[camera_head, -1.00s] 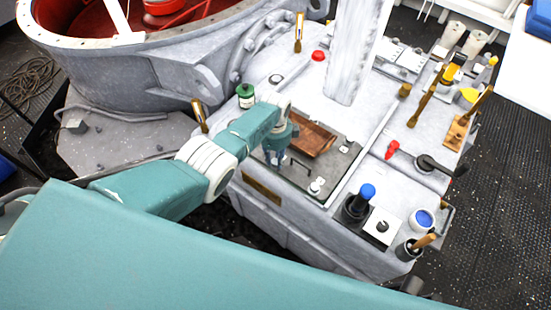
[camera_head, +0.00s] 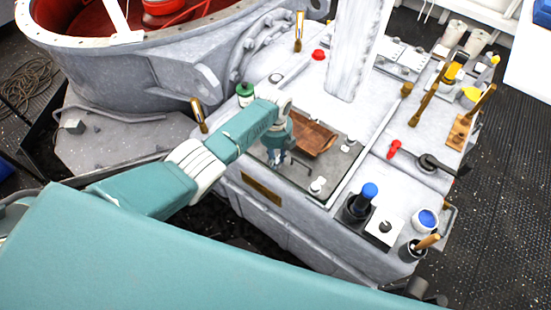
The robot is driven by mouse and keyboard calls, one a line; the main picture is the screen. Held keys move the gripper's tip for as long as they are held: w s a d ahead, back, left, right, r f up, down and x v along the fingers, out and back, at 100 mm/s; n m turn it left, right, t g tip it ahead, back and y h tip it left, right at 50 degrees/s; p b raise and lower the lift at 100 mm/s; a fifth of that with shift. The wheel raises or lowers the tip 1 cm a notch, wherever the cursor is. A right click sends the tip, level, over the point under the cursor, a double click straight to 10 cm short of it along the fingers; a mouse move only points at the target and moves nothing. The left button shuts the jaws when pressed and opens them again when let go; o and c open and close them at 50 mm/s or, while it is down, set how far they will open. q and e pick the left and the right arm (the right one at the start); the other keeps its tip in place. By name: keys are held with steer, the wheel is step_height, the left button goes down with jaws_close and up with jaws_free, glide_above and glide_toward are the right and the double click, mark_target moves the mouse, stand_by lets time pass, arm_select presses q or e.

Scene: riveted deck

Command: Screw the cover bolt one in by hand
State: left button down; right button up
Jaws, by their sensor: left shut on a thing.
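The cover is a dark grey plate (camera_head: 345,165) on top of the pale grey housing, with a brown opening or tray (camera_head: 315,137) in it. Bolt-like fittings sit near its edge, one at the front corner (camera_head: 317,186) and one at the right (camera_head: 349,144). My left gripper (camera_head: 274,158) points down at the left corner of the cover, left of the brown part. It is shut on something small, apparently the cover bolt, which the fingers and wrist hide. I cannot tell how deep the bolt sits. My right gripper is out of view.
A blue-topped black tool (camera_head: 363,200), a white block with a black knob (camera_head: 384,228) and a pot of blue stuff (camera_head: 426,219) stand at the front right. A red fitting (camera_head: 394,149) lies behind them.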

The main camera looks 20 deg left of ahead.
arm_select(q)
steer(key=m+b, duration=0.1)
steer(key=m, duration=0.3)
steer(key=shift+w+r+m+b, duration=0.15)
steer(key=shift+w+m+b, duration=0.2)
steer(key=shift+m, duration=0.05)
steer(key=shift+m+b, duration=0.6)
steer(key=shift+m, duration=0.3)
steer(key=m+b, duration=0.4)
steer(key=b, duration=0.2)
steer(key=shift+f+b, duration=0.2)
steer(key=shift+b, duration=0.15)
steer(key=shift+s+r+m+b, duration=0.1)
steer(key=shift+r+m+b, duration=0.25)
steer(key=shift+b, duration=0.5)
steer(key=c, duration=1.5)
jaws_free()
steer(key=shift+c, duration=0.2)
steer(key=shift+o, duration=0.4)
steer(key=shift+s+f, duration=0.1)
steer(key=shift+s, duration=0.1)
